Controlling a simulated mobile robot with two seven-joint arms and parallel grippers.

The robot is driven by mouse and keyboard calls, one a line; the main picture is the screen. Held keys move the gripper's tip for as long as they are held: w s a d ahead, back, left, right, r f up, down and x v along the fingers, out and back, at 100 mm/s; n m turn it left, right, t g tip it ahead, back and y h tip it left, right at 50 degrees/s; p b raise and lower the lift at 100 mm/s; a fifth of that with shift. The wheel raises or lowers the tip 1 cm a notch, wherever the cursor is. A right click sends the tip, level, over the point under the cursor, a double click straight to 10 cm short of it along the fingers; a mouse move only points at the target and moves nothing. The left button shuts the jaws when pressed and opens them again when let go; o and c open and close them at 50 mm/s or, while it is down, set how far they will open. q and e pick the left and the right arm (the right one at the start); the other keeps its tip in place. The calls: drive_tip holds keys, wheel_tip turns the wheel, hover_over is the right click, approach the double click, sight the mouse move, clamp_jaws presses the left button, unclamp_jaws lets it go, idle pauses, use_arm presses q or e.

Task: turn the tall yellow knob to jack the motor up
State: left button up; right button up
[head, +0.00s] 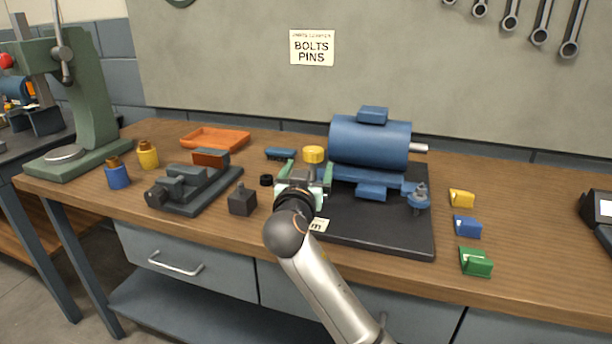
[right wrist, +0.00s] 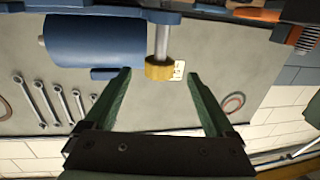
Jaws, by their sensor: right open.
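The tall yellow knob (head: 313,154) stands at the left end of the blue motor (head: 368,140), above the dark base plate (head: 380,235). In the right wrist view the knob (right wrist: 159,72) is on a grey shaft, and the picture looks upside down, with the motor (right wrist: 88,42) at upper left. My right gripper (head: 306,174) is open just in front of the knob, its green fingers on either side. In the wrist view the knob shows between and slightly beyond the fingertips (right wrist: 158,80), with gaps on both sides. My left gripper is not in view.
A grey vise (head: 190,187), a dark block (head: 242,200) and an orange tray (head: 215,138) lie left of the plate. Yellow (head: 462,198), blue (head: 467,226) and green (head: 475,262) pieces lie to its right. A blue fitting (head: 418,197) stands on the plate's right side.

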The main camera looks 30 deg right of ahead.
sight(306, 149)
drive_tip(key=shift+v, duration=1.65)
